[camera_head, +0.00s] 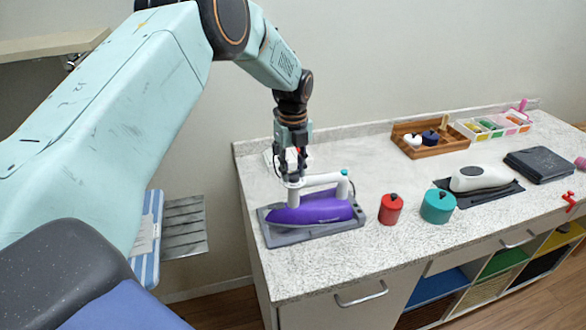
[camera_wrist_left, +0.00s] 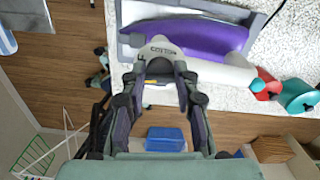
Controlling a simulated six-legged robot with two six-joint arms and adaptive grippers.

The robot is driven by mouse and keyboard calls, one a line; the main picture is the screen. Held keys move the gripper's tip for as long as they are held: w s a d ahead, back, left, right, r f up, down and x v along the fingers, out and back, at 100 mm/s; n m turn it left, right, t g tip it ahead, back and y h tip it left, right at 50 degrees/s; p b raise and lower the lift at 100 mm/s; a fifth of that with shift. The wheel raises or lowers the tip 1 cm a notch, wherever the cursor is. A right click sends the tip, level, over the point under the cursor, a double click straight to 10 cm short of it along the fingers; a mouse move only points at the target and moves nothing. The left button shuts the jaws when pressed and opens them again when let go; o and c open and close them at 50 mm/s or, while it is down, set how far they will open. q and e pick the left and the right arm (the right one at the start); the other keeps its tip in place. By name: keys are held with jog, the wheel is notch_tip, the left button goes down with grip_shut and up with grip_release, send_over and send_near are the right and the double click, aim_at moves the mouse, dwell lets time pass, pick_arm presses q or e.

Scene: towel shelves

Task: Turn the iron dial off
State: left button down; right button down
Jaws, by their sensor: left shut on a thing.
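A purple iron (camera_head: 318,210) with a white handle lies on a grey rest (camera_head: 290,237) at the left end of the counter. It also shows at the top of the left wrist view (camera_wrist_left: 208,38). The light grey dial (camera_wrist_left: 157,54), with dark lettering and a small orange mark, sits at the iron's end. My left gripper (camera_head: 291,172) reaches down from above onto that end. In the left wrist view its fingers (camera_wrist_left: 158,82) are closed about the dial. In the head view the fingers hide most of the dial. My right gripper is out of view.
A red canister (camera_head: 390,210) and a teal canister (camera_head: 437,207) stand right of the iron. Farther right are a white iron (camera_head: 480,179), a wooden tray (camera_head: 430,143) and a black folded item (camera_head: 538,164). The counter (camera_head: 350,262) is clear in front.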

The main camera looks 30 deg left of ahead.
pick_arm(q)
jog(key=shift+r+m, duration=0.1)
jog(key=shift+m, duration=1.1)
jog(key=c, duration=1)
grip_release()
jog(key=shift+s, duration=0.1)
jog(key=shift+r, duration=0.2)
notch_tip(320, 180, up, 12)
jog(key=shift+f, duration=0.25)
